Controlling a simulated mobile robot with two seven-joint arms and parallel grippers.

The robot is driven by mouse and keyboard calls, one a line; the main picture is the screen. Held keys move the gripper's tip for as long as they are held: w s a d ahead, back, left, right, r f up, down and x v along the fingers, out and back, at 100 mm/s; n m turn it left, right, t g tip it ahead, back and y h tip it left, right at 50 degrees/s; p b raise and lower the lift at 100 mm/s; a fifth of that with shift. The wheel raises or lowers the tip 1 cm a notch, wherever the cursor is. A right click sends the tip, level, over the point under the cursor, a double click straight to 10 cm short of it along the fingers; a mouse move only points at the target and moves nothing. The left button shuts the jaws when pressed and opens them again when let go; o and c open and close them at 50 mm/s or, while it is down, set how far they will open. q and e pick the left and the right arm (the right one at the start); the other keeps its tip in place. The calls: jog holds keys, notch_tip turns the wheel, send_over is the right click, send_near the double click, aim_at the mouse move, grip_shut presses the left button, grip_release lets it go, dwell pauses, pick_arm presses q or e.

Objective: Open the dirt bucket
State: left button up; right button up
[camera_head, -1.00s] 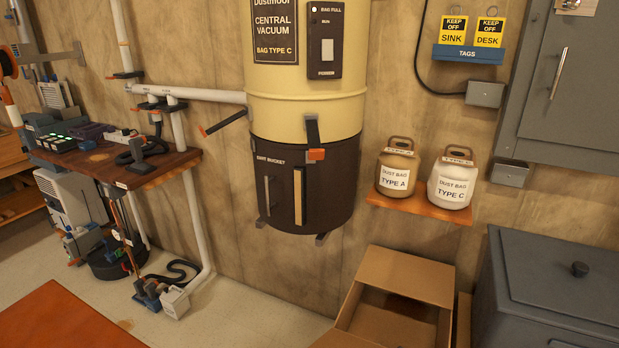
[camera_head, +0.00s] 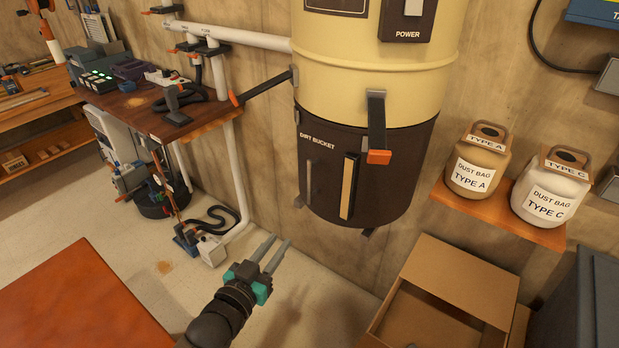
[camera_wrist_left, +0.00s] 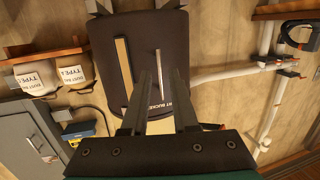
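The dirt bucket (camera_head: 395,190) is the dark brown lower drum of the cream wall vacuum (camera_head: 370,80). It sits flush under the cream body. Its front has a grey upright handle (camera_head: 309,182) and a tan upright strip (camera_head: 348,186). A dark orange-tipped latch lever (camera_head: 376,125) hangs down over the seam in front. Another orange-tipped lever (camera_head: 262,88) sticks out to the left. My left gripper (camera_head: 281,242) is open and empty, below and left of the bucket. In the left wrist view the bucket (camera_wrist_left: 175,50) lies beyond the parted fingers (camera_wrist_left: 158,85). My right gripper is out of view.
Type A (camera_head: 478,165) and Type C (camera_head: 553,190) dust bags stand on a wall shelf to the right. An open cardboard box (camera_head: 455,280) is on the floor below. A workbench (camera_head: 160,105) is at left, and a reddish tabletop (camera_head: 75,310) at lower left.

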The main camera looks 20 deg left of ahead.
aim_at(309, 183)
pick_arm(q)
notch_tip(309, 183, up, 5)
jog(key=w+t, duration=0.1)
jog(key=w+d, duration=0.1)
jog(key=w, duration=0.4)
jog(key=w+b, duration=0.1)
jog(key=w, duration=0.4)
jog(key=w+d+b, duration=0.1)
jog(key=w, duration=0.3)
jog(key=shift+w+d+r, duration=0.15)
jog(key=shift+w+d, duration=0.2)
jog(key=shift+w, duration=0.05)
jog(key=shift+c, duration=0.3)
grip_shut()
dwell(0.6)
